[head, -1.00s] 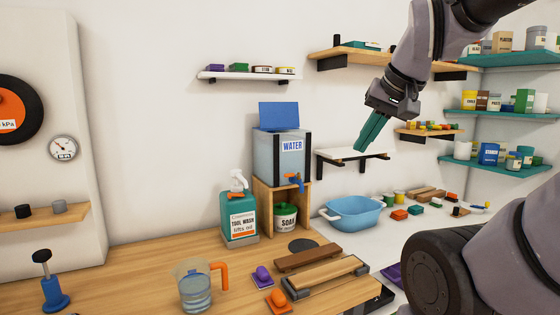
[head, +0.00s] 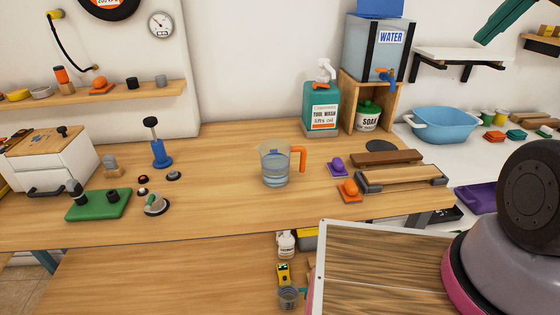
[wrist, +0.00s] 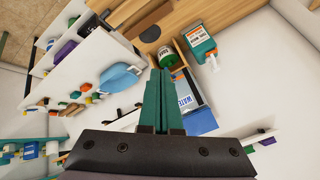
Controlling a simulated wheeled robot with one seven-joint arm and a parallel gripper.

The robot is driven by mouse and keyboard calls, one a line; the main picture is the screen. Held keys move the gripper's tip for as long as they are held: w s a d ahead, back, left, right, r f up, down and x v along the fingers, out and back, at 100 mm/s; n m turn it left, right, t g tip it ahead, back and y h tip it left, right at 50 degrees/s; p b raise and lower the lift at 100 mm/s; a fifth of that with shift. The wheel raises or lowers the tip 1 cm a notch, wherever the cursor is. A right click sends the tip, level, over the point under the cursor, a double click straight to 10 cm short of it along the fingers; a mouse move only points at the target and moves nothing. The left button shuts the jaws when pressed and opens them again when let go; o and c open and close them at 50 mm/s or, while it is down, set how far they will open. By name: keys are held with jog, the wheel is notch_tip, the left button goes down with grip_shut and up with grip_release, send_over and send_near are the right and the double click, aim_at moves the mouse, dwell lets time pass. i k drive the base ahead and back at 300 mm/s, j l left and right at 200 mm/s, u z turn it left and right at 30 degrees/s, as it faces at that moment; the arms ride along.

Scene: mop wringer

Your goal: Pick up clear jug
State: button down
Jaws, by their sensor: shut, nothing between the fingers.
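The clear jug (head: 274,166) stands upright on the wooden counter, near the middle of the head view. It has an orange handle on its right side and holds some bluish water. My gripper (head: 490,36) is at the upper right edge of the head view, only partly in frame, high above the counter and far from the jug. In the wrist view its green fingers (wrist: 161,100) are together with nothing between them. I cannot make out the jug in the wrist view.
Right of the jug are purple (head: 337,165) and orange (head: 349,189) items and a wooden wringer (head: 400,178). Behind stand a tool wash bottle (head: 321,108) and a water tank (head: 378,50). A blue pump (head: 160,150) stands to the left.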

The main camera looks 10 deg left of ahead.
aim_at(283, 163)
jog(key=k+j, duration=0.6)
jog(key=j, duration=0.25)
jog(key=k+j, duration=0.25)
jog(key=j, duration=0.15)
